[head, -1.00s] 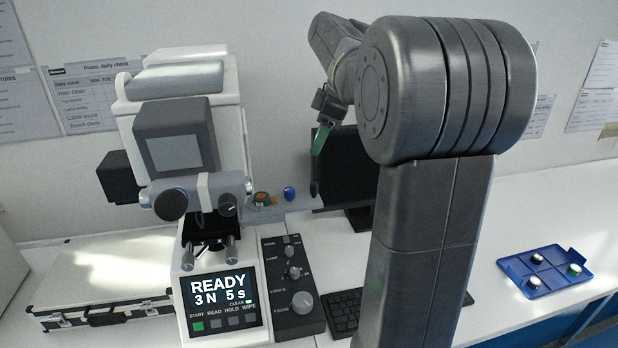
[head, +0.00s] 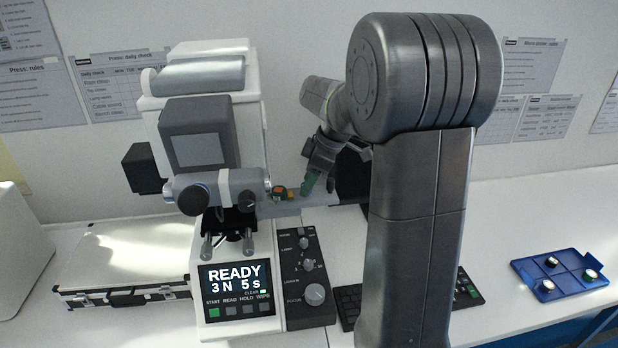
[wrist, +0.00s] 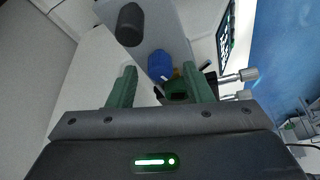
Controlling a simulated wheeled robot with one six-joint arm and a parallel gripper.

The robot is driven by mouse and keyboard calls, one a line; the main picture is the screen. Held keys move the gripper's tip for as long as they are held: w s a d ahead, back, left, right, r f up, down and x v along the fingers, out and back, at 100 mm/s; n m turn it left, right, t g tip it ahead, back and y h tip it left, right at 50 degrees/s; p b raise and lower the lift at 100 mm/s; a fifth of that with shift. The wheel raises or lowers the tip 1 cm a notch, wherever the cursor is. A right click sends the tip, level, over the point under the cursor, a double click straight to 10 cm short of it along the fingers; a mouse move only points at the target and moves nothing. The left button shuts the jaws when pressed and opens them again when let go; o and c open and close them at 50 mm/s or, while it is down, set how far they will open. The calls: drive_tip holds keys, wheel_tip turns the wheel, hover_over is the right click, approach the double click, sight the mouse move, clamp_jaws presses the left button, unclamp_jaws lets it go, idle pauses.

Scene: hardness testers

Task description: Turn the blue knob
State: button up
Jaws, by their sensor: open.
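The blue knob (wrist: 160,66) sits on the side of the tester's pale grey arm in the wrist view. It shows between and just beyond my green fingertips, with no clear contact. My gripper (wrist: 157,88) is open, with one finger on each side of the knob's line. In the head view my gripper (head: 308,184) is beside the white hardness tester (head: 252,120), at the end of its side arm. The knob is hidden behind my gripper there. The tester's screen (head: 236,276) reads READY, 3 N, 5 s.
A black knob (wrist: 130,24) is on the same grey arm. An orange and green part (head: 282,193) lies close to my gripper. A dark control panel (head: 307,280) stands below, a keyboard (head: 349,302) beside it. A blue tray (head: 560,272) is far right; a case (head: 125,262) is left.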

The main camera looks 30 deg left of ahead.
drive_tip(key=shift+a+f, duration=0.1)
drive_tip(key=shift+f, duration=0.1)
drive_tip(key=c, duration=1)
